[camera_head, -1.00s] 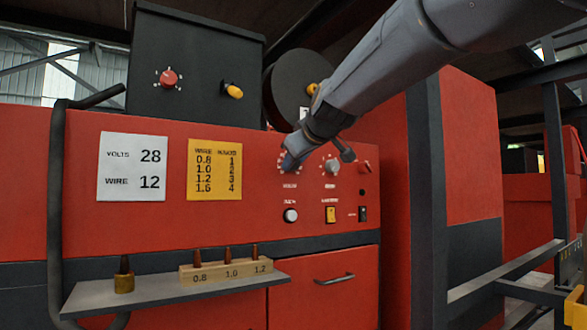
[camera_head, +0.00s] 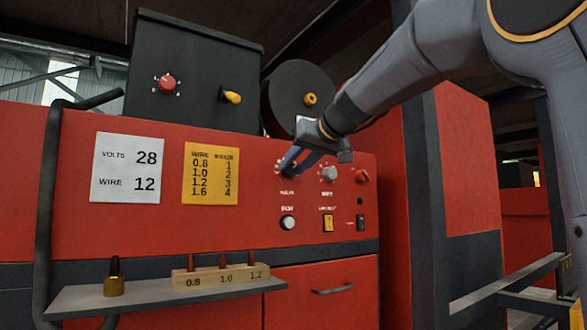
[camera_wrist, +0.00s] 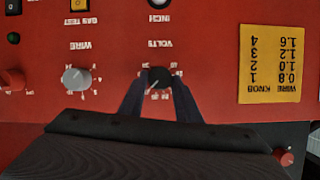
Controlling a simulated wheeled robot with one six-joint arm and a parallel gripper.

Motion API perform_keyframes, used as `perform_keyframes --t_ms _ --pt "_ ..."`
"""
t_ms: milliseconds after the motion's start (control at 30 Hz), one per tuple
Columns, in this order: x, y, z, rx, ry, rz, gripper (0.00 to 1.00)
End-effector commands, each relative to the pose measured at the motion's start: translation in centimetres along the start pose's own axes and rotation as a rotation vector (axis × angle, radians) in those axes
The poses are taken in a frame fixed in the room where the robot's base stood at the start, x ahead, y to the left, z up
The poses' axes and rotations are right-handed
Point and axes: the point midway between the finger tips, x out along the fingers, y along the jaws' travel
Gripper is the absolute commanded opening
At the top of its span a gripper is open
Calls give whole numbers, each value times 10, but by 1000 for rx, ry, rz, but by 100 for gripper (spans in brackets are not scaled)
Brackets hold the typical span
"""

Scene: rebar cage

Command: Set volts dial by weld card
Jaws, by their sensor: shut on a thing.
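The white weld card (camera_head: 126,168) on the red panel reads VOLTS 28 and WIRE 12. My gripper (camera_head: 284,166) reaches the panel from the upper right and mostly hides the volts dial in the head view. In the wrist view, which is upside down, the dark volts dial (camera_wrist: 159,77) sits between the two fingers of my gripper (camera_wrist: 157,85), which is shut on it. White scale marks show around the dial, but its pointer and the numbers are too small to read.
The grey wire dial (camera_head: 328,174) is close beside the fingers, with a red knob (camera_head: 362,175) further right. A yellow wire and knob chart (camera_head: 210,173) hangs left of the dials. Below are a white inch button (camera_head: 288,222) and a shelf (camera_head: 160,297) holding a tip block (camera_head: 220,276).

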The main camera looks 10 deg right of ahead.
Motion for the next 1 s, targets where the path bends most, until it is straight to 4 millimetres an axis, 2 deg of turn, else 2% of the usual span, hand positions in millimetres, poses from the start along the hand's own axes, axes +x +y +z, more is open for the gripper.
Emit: perform_keyframes --t_ms 633,667,767,1000 --pt "1 1 4 49 -12 -20 8" --pt "1 1 4 49 -12 -20 32" --pt "1 1 3 49 -11 -21 49" --pt "1 0 2 48 -8 -22 49"
